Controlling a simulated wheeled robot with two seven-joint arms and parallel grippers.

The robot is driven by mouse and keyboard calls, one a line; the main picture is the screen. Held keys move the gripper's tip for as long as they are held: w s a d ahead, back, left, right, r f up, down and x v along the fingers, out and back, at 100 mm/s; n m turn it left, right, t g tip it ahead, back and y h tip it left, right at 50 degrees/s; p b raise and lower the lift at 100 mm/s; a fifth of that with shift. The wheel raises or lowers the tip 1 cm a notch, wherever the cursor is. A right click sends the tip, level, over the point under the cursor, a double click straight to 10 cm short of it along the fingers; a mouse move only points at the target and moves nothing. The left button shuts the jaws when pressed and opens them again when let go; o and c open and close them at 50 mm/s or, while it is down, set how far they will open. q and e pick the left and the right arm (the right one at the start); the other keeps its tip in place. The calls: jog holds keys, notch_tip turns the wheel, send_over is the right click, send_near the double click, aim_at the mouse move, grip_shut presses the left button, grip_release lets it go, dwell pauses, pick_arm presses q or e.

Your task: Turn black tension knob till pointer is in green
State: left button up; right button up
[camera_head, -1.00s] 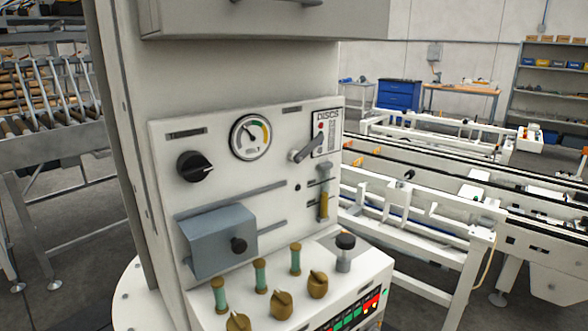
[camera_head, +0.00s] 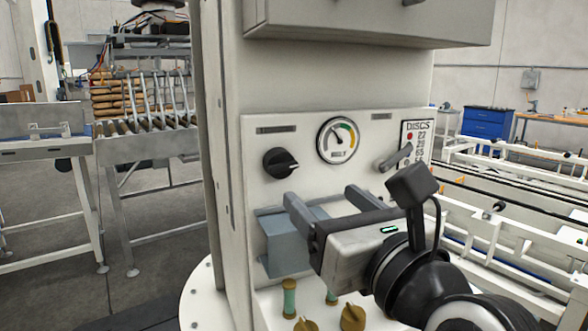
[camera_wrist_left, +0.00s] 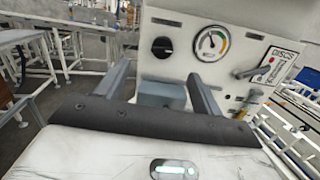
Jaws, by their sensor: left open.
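The black tension knob (camera_head: 281,163) is on the white control panel (camera_head: 257,190), left of the gauge; its white mark points right. It also shows in the left wrist view (camera_wrist_left: 162,47). The round gauge (camera_head: 338,140) has a coloured arc on its upper and right side. Its dark pointer leans up and left, outside the green. My left gripper (camera_head: 322,194) is open and empty, in front of the panel and below the knob, apart from it. In the left wrist view its fingers (camera_wrist_left: 158,73) are spread, with the knob beyond and above the gap. My right gripper is not in view.
A blue-grey box (camera_head: 280,246) juts from the panel behind my left fingers. A grey lever (camera_head: 396,157) is right of the gauge. Brass knobs (camera_head: 352,317) are below. An overhanging cabinet (camera_head: 365,22) is above. The panel around the knob is clear.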

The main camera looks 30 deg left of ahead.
aim_at(285, 170)
pick_arm(q)
jog(key=shift+h, duration=0.7)
jog(key=p+x, duration=0.1)
jog(key=x, duration=0.4)
jog(key=p+x, duration=0.1)
jog(key=x, duration=0.4)
jog(key=p+x, duration=0.2)
jog(key=x, duration=0.3)
jog(key=shift+w+f, duration=0.25)
jog(key=shift+f, duration=0.1)
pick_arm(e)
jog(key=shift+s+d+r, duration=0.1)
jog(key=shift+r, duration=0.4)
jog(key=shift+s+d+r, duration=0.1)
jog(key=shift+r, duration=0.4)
pick_arm(q)
jog(key=c, duration=1)
